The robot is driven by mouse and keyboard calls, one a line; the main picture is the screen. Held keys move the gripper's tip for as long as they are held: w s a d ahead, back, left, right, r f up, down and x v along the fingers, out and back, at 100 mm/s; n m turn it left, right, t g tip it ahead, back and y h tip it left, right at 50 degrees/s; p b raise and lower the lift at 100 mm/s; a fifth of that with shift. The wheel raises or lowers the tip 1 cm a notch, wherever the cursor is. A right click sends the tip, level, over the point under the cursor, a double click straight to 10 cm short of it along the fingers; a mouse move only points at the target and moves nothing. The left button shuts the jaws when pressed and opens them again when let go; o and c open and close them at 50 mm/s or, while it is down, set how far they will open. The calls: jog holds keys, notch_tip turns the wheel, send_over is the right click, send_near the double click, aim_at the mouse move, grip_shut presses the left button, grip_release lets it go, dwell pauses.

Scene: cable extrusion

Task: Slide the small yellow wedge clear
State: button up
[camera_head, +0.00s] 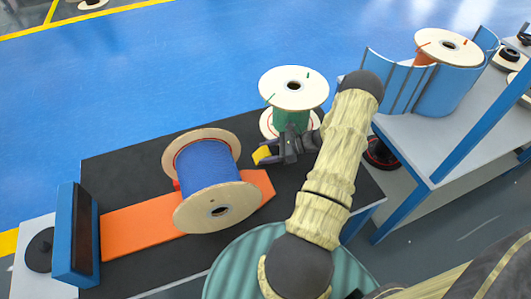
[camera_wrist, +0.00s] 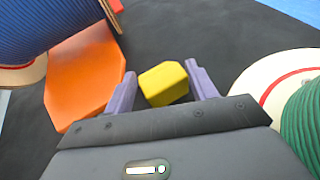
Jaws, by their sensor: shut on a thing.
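The small yellow wedge (camera_head: 262,155) sits between the fingers of my gripper (camera_head: 268,153), just right of the blue-wound spool's upper flange in the head view. In the wrist view the wedge (camera_wrist: 164,83) lies between the two purple fingers of my gripper (camera_wrist: 164,82), which is shut on it. The blue-wound spool (camera_head: 207,168) lies on its side on the orange ramp (camera_head: 140,228). The wedge is apart from the spool and the ramp. I cannot tell whether it touches the black mat (camera_head: 120,160).
A green-wound spool (camera_head: 291,118) stands upright close behind my gripper; it shows at the right in the wrist view (camera_wrist: 305,115). A blue end stop (camera_head: 76,235) is at the ramp's left end. A shelf with blue panels (camera_head: 445,95) stands at the right.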

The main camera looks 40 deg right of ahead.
jog(key=o, duration=1.1)
jog(key=shift+c, duration=0.2)
jog(key=p+v, duration=0.2)
jog(key=v, duration=1.5)
jog(key=shift+d, duration=0.25)
jog(key=shift+s+a+f, duration=0.1)
